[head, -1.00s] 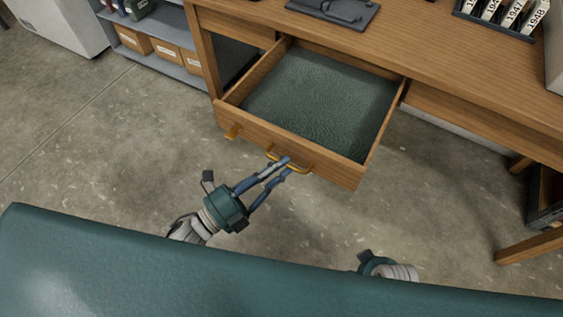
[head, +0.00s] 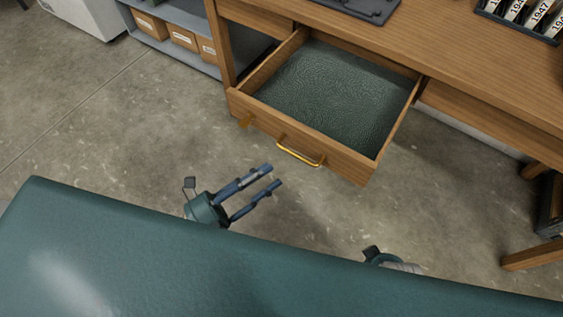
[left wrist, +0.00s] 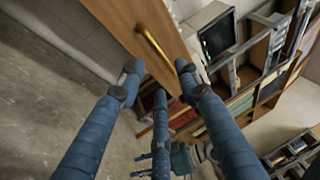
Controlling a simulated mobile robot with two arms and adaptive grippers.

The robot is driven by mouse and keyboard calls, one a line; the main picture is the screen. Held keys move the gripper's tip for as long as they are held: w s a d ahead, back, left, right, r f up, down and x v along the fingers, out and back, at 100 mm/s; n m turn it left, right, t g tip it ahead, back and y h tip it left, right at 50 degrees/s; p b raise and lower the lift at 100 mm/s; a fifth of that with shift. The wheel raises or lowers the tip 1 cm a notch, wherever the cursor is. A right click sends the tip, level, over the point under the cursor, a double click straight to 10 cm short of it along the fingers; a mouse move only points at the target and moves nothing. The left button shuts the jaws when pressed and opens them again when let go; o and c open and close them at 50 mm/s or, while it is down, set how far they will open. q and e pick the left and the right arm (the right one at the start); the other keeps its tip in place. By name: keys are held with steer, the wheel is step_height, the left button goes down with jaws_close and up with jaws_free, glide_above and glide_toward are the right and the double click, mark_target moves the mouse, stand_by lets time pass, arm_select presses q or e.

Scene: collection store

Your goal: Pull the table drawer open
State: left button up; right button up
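The wooden table drawer (head: 335,155) stands pulled well out of the table, and its dark green, empty-looking inside shows. Its brass handle (head: 300,153) is on the front and also shows in the left wrist view (left wrist: 152,44). My left gripper (head: 272,176) is open and empty, its fingers apart, a little in front of and below the handle, not touching it. In the left wrist view its fingertips (left wrist: 158,68) are spread short of the drawer front. My right gripper (head: 378,257) shows only in part at the bottom; its fingers are hidden in the head view.
The wooden table (head: 450,65) carries a dark flat tray (head: 360,8) and a rack of year-labelled files (head: 520,18). A grey shelf with cardboard boxes (head: 183,40) stands at the left. The concrete floor (head: 110,130) in front is clear.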

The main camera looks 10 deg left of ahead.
arm_select(q)
steer(key=shift+v, duration=2.25)
